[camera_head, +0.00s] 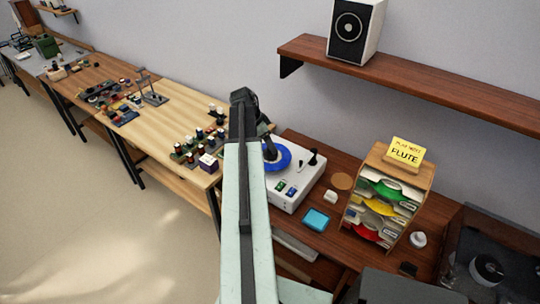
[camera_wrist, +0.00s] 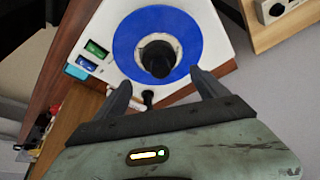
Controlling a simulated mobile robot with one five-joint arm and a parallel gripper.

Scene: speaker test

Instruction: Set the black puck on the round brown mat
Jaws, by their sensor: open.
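The black puck (camera_wrist: 157,57) sits at the middle of a blue disc (camera_wrist: 125,45) on a white turntable in the wrist view. My gripper (camera_wrist: 160,78) is open, its two dark fingers apart just short of the puck, one to each side. Nothing is between the fingertips. In the head view my arm covers the left part of the turntable (camera_head: 294,192), and the puck is hard to tell from my dark gripper. The round brown mat (camera_head: 342,181) lies bare on the brown desk, right of the turntable.
A small white block (camera_head: 330,196) and a light blue box (camera_head: 316,219) lie near the mat. A rack of coloured sleeves (camera_head: 382,205) with a yellow sign (camera_head: 405,152) stands right of it. A shelf (camera_head: 420,82) with a speaker (camera_head: 354,30) hangs above.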

